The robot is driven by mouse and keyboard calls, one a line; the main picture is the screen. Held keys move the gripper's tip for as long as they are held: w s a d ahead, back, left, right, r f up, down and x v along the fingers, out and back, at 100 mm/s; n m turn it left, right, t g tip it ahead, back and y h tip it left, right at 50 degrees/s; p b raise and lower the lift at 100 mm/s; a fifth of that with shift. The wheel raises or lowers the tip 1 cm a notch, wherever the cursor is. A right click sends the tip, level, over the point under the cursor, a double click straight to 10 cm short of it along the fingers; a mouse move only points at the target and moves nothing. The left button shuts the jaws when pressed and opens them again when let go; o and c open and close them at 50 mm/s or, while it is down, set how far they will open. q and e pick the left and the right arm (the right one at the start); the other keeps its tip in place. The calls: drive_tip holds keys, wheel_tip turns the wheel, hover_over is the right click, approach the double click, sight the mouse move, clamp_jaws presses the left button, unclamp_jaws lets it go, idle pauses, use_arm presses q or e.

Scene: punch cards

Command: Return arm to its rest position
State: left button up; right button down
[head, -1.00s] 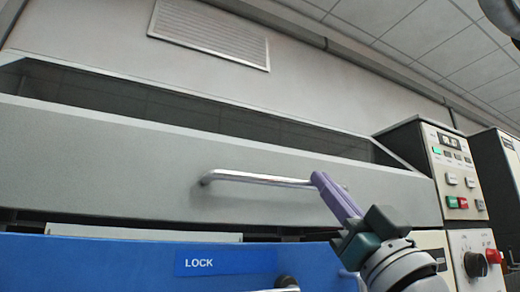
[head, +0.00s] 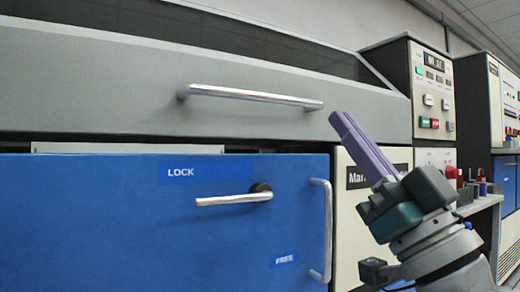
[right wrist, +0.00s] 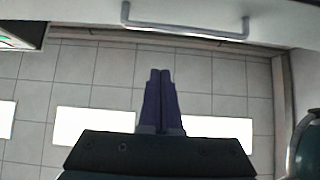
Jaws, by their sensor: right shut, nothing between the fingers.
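My right gripper (head: 335,118) has purple fingers pointing up and to the left. It is shut and empty, in front of the machine. In the right wrist view its fingers (right wrist: 160,75) lie together, with ceiling tiles behind them. The silver bar handle (head: 250,96) on the grey cover is to the left of the fingertips, with a gap in the picture. A bar handle also shows at the top of the right wrist view (right wrist: 185,31). My left gripper is not in view.
A blue door (head: 100,220) marked LOCK and FREE has a lever handle (head: 235,198) and an upright bar handle (head: 325,230). A control panel (head: 432,95) with coloured buttons stands at the right. A bench (head: 478,205) with small items is behind my right arm.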

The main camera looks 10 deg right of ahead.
drive_tip(key=s+d+r+m+g+h+p, duration=0.1)
drive_tip(key=s+r+g+h+p, duration=0.35)
drive_tip(key=s+g+p, duration=1.15)
drive_tip(key=s+d+r+m+g+h+p, duration=0.1)
drive_tip(key=s+r+g+h+p, duration=0.45)
drive_tip(key=p, duration=1.95)
drive_tip(key=s+r+p, duration=0.2)
drive_tip(key=r+p, duration=1.4)
drive_tip(key=p, duration=0.1)
drive_tip(key=s+r+g+p, duration=0.1)
drive_tip(key=r+p, duration=1.5)
drive_tip(key=p, duration=0.1)
drive_tip(key=shift+s+y, duration=0.3)
drive_tip(key=shift+s, duration=0.05)
